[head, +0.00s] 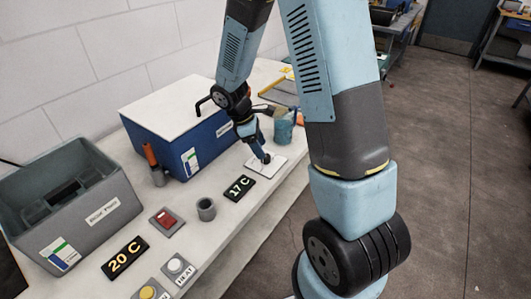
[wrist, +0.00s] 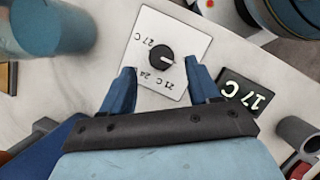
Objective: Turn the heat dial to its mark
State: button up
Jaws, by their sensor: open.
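The heat dial (wrist: 161,58) is a round black knob with a white pointer line, on a white plate (wrist: 190,38) printed with 21, 24 and 27 C marks. In the wrist view its pointer faces right, away from the printed numbers. My gripper (wrist: 160,75) is open, its two blue fingers apart on either side of the plate's near part, with the knob showing between and beyond the tips. Whether they touch it I cannot tell. In the head view my gripper (head: 263,155) is low over the plate (head: 265,169) and hides most of the knob.
A display reading 17 C (head: 240,188) lies beside the plate; another reads 20 C (head: 125,258). A blue box with white lid (head: 165,105) stands behind. A grey cup (head: 206,209), red switch (head: 166,220), HEAT button (head: 178,267) and grey bin (head: 85,205) are left.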

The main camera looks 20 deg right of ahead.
jog(key=shift+x, duration=1.95)
jog(key=shift+r, duration=0.1)
jog(key=c, duration=1)
